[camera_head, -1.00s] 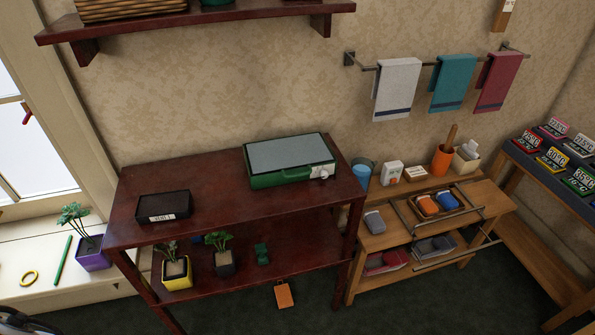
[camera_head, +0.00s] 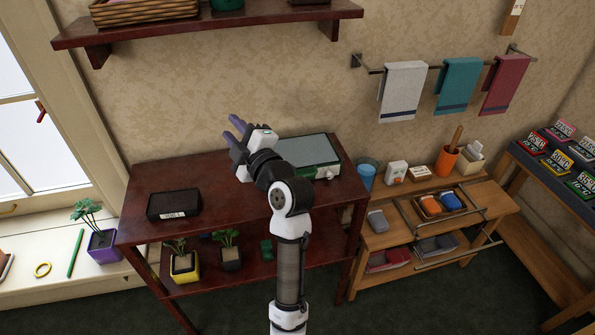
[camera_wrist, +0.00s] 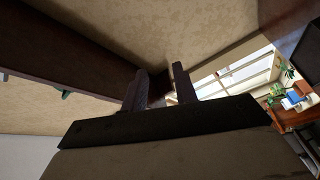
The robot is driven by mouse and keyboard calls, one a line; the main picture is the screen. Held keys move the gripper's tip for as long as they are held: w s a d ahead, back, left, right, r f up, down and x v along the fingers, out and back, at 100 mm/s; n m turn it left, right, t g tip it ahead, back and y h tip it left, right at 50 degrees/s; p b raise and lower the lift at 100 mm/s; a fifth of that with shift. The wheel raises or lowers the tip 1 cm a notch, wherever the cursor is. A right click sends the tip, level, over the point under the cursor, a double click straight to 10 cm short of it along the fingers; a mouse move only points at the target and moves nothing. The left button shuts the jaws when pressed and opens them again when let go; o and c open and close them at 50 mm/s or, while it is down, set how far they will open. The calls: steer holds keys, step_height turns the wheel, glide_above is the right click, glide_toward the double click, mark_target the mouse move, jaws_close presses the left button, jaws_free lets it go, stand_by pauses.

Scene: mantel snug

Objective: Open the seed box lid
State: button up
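A small dark box (camera_head: 173,201) with a white label on its front stands at the left of the dark red table's top; the label is too small to read surely. A larger green case (camera_head: 324,170) with a flat grey top and a pale front fitting stands at the right of that top, partly hidden behind my arm. Its grey top lies flat. I cannot tell for sure which is the seed box. My gripper (camera_head: 233,129) is raised near the wall, between the two boxes in the picture. In the wrist view its fingers (camera_wrist: 160,88) are apart with nothing between them.
A dark red wall shelf (camera_head: 210,26) hangs above. The dark red table (camera_head: 145,232) has free room between the boxes; potted plants stand on its lower shelf. A wooden shelf unit (camera_head: 400,198) stands to the right, and a window sill (camera_head: 60,285) lies to the left.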

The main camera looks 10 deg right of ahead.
steer(key=s+d+f+n+g+h, duration=0.1)
steer(key=s+d+f, duration=0.1)
steer(key=d+f, duration=0.35)
steer(key=s+d+f+n+g+h, duration=0.1)
steer(key=s+d+f, duration=0.15)
steer(key=d, duration=0.55)
steer(key=n+g+p, duration=0.1)
steer(key=n, duration=0.1)
glide_toward(306, 175)
steer(key=shift+y, duration=0.3)
steer(key=p+x, duration=0.2)
steer(key=x, duration=0.3)
steer(key=p+x, duration=0.2)
steer(key=x, duration=0.3)
steer(key=shift+w+d+f+p, duration=0.15)
steer(key=shift+w+f+p, duration=0.1)
steer(key=shift+p, duration=0.1)
steer(key=shift+c, duration=0.4)
steer(key=shift+s, duration=0.1)
jaws_close()
